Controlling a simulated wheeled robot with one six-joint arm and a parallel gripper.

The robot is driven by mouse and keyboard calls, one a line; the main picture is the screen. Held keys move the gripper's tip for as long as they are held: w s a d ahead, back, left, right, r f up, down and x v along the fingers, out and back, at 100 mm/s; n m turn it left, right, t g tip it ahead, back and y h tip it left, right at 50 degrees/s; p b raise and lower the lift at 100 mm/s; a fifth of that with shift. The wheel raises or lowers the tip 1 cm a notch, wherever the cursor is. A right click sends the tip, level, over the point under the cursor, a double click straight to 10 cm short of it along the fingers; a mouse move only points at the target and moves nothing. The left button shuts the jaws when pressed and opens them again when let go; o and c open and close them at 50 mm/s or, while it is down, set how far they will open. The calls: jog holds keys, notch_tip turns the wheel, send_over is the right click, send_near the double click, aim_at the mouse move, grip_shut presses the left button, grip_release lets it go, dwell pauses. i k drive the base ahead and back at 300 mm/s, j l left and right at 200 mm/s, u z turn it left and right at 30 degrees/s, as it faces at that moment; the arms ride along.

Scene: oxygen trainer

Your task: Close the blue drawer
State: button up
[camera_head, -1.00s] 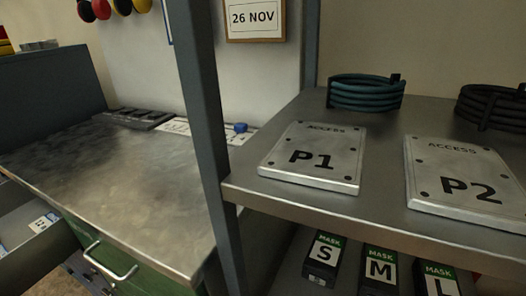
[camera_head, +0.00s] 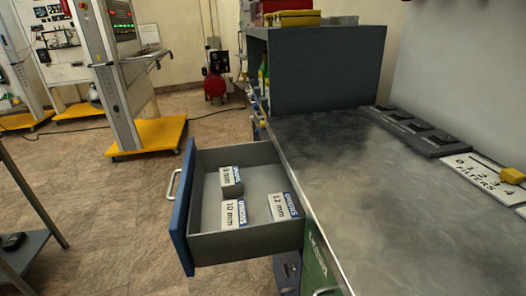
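The blue drawer (camera_head: 183,212) stands pulled out to the left from under the metal workbench (camera_head: 385,205). Its blue front carries a light bar handle (camera_head: 172,184). Inside the grey drawer lie several small white-and-blue labelled boxes, among them a 10 mm box (camera_head: 234,215) and a 12 mm box (camera_head: 283,206). My gripper is not in view, and nothing of mine touches the drawer.
A green drawer front (camera_head: 319,262) sits nearer, under the bench edge. A grey-blue cabinet (camera_head: 325,70) stands on the bench's far end. The tiled floor (camera_head: 100,205) left of the drawer is open. A dark low table (camera_head: 22,255) stands at the lower left.

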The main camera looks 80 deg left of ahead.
aim_at(199, 240)
jog(key=k+j+u, duration=0.1)
jog(key=u, duration=2.4)
jog(key=j, duration=0.35)
jog(key=k+j, duration=0.1)
jog(key=j, duration=0.3)
